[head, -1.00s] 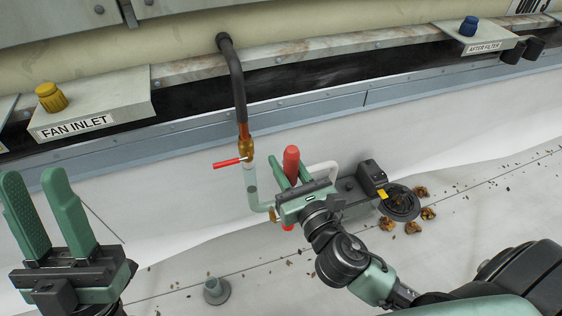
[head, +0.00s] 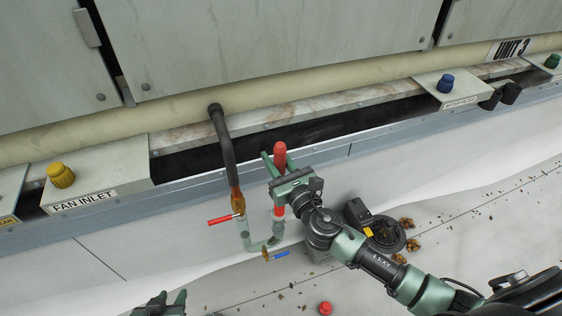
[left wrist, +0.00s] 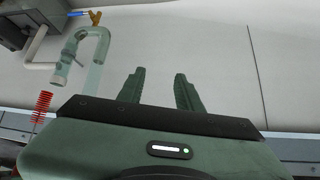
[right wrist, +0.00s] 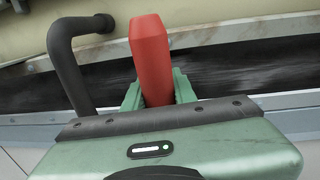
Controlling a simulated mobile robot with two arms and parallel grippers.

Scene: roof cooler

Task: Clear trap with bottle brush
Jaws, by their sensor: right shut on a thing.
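My right gripper (head: 279,177) is shut on the red handle of the bottle brush (head: 280,155), which stands roughly upright. The handle also shows between the fingers in the right wrist view (right wrist: 151,60). Its red bristles (left wrist: 41,107) point down at the trap's open end (left wrist: 58,78). In the left wrist view a small gap shows between them. The trap (head: 247,238) is a pale, see-through U-shaped pipe under a copper fitting. My left gripper (left wrist: 160,90) is open and empty, low at the bottom edge of the head view (head: 160,303).
A red valve handle (head: 219,220) sits left of the trap and a blue one (head: 281,254) below it. A red round thing (head: 325,308) is on the roof in front. The unit's wall stands behind.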

